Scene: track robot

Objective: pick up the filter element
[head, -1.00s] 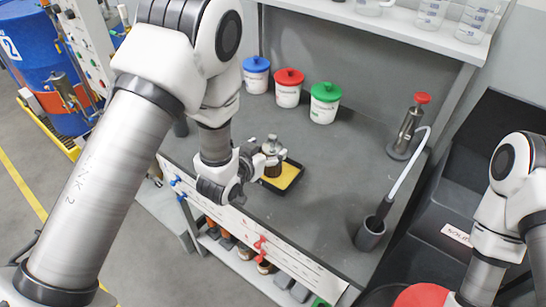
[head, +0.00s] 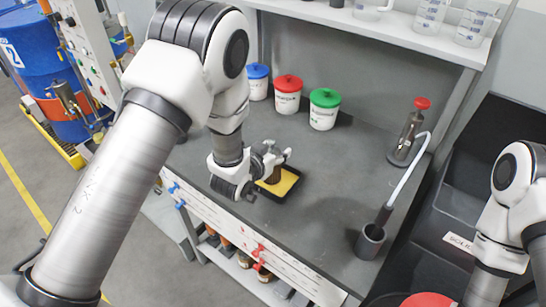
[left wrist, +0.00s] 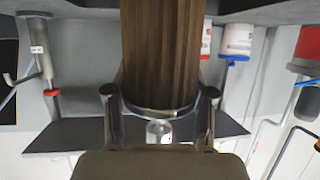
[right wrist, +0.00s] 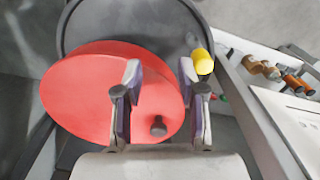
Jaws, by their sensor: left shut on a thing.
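The filter element is a brown pleated cylinder; in the left wrist view it (left wrist: 160,45) fills the top middle, between my left fingers. My left gripper (left wrist: 160,105) is shut on it, one finger at each side of its metal end ring. In the head view my left gripper (head: 272,158) is over a black tray with a yellow inside (head: 287,184). Only a small brown part of the filter element (head: 273,176) shows there, and I cannot tell whether it touches the tray. My right gripper (right wrist: 160,80) is open and empty, above a red round lid.
White tubs with blue (head: 257,82), red (head: 288,95) and green (head: 324,110) lids stand at the back of the grey bench (head: 310,215). A metal pump with a red knob (head: 410,130) and a dark cup with a wand (head: 370,241) stand at right. The bench middle is clear.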

